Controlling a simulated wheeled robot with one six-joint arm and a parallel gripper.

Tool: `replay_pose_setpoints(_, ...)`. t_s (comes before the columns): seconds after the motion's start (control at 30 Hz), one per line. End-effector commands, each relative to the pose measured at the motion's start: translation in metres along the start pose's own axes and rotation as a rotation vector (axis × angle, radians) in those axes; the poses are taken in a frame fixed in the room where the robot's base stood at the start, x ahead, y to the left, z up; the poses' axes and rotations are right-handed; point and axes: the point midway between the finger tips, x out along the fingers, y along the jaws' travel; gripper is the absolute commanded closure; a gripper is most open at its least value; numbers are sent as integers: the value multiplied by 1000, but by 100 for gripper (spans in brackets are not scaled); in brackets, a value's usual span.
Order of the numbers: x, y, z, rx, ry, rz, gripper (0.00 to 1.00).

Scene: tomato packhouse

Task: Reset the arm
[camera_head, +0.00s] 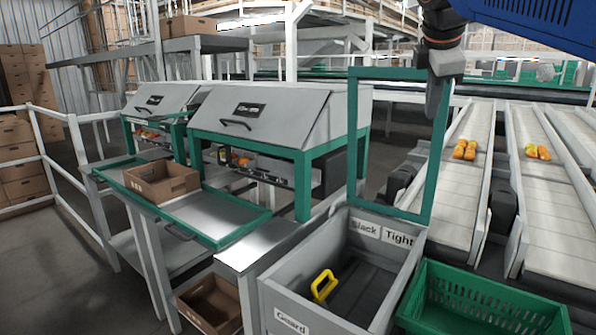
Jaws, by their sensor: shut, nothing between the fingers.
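My gripper (434,112) hangs at the top right of the head view, pointing down, beside the upright post of a green frame. It is shut, and I see nothing held in it. The dark wrist and arm link above it run up to the top edge. My blue arm part fills the top right corner. The gripper is above the grey bin and apart from the things in it.
A grey bin (290,294) labelled Slack, Tight and Guard holds a yellow handle (323,286). A green crate (480,299) stands right of it. Conveyors (548,190) carry tomatoes. A cardboard box (162,182) sits on a green-edged tray. The green frame (356,140) stands close to my gripper.

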Motion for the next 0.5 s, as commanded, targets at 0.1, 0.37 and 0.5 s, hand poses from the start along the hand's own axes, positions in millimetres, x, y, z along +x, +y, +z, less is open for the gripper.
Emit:
replay_pose_setpoints(0.1,17,-42,3,142,23,-22,100)
replay_pose_setpoints(0.37,58,-135,2,475,65,-79,100)
replay_pose_setpoints(0.5,82,-189,-1,662,80,-117,100)
